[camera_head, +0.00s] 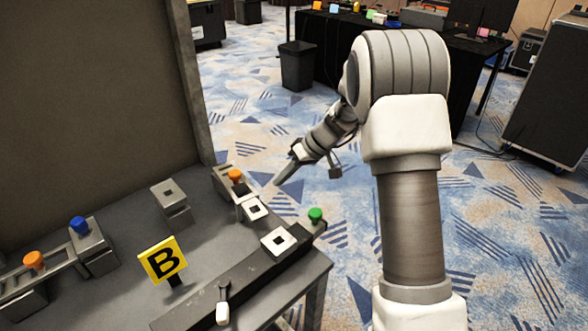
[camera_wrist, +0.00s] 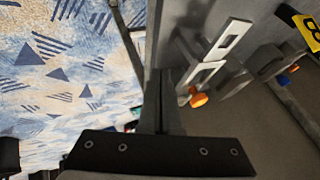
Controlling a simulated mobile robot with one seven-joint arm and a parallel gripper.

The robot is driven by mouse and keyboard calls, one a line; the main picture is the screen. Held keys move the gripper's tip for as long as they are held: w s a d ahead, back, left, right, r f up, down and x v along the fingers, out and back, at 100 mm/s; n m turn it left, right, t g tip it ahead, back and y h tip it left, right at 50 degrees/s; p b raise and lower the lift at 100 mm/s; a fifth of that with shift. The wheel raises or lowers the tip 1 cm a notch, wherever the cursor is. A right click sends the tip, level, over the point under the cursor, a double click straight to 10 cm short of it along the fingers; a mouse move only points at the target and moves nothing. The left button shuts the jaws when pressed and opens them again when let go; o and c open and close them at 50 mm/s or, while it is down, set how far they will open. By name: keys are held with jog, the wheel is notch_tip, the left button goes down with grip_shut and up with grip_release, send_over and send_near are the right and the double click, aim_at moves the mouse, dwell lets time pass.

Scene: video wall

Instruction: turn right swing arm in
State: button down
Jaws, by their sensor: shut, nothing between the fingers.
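A grey swing arm with an orange knob (camera_head: 235,175) stands at the bench's far right corner. A pale plate with a square hole (camera_head: 254,209) sits at its near end. In the wrist view the orange knob (camera_wrist: 199,100) and pale square frames (camera_wrist: 232,38) lie right of my fingers. My gripper (camera_head: 277,183) is shut and empty, pointing down-left. Its tips appear just right of this swing arm, near the bench edge; contact cannot be told. In the wrist view my gripper (camera_wrist: 162,72) shows as a dark narrow finger pair.
A green knob (camera_head: 315,214) and another square plate (camera_head: 279,241) sit at the bench's right edge. A yellow B sign (camera_head: 163,260), a blue knob (camera_head: 78,224) and another orange knob (camera_head: 33,260) are leftward. A tall dark panel (camera_head: 90,90) stands behind. Open carpet lies right.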

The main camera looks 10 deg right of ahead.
jog(key=shift+s+a+f, duration=0.1)
jog(key=shift+s+a, duration=0.15)
jog(key=shift+a, duration=0.45)
jog(key=shift+s+a+f, duration=0.1)
jog(key=shift+s+a, duration=0.15)
jog(key=shift+a, duration=0.4)
jog(key=shift+s+a+f, duration=0.1)
jog(key=shift+s+a, duration=0.15)
jog(key=shift+a, duration=0.45)
jog(key=shift+s+a+b, duration=0.1)
jog(key=shift+b, duration=0.3)
